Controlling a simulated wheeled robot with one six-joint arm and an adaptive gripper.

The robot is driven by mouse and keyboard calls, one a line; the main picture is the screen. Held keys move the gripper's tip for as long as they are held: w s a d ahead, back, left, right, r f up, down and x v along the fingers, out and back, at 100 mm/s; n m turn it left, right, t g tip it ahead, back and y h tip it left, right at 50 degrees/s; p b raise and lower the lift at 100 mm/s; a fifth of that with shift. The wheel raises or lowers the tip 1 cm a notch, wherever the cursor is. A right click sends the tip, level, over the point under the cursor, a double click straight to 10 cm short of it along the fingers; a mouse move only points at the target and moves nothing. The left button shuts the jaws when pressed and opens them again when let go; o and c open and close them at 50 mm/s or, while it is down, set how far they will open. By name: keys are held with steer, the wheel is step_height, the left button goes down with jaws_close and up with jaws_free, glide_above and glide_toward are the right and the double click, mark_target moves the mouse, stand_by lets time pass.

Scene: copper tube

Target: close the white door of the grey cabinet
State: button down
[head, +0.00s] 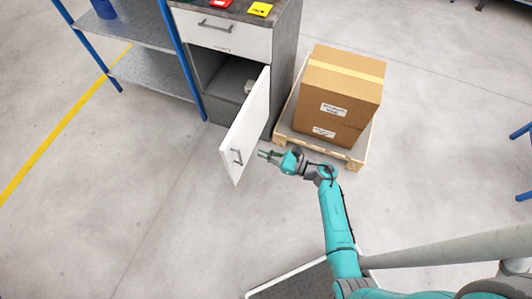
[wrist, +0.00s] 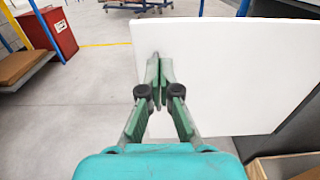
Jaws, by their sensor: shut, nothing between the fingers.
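The grey cabinet (head: 285,45) stands at the top middle of the head view, with a white drawer above an open compartment. Its white door (head: 250,125) is swung wide open toward the front, with a grey handle (head: 237,157) near its free edge.
Brown cardboard boxes (head: 340,85) are stacked on a wooden pallet (head: 358,157) right of the cabinet, close to my arm. A blue-framed metal shelf (head: 150,68) stands to the left. The floor in front and left of the door is clear.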

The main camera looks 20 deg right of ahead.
mark_target(230, 142)
steer(key=x, duration=1)
steer(key=shift+w+a, duration=0.2)
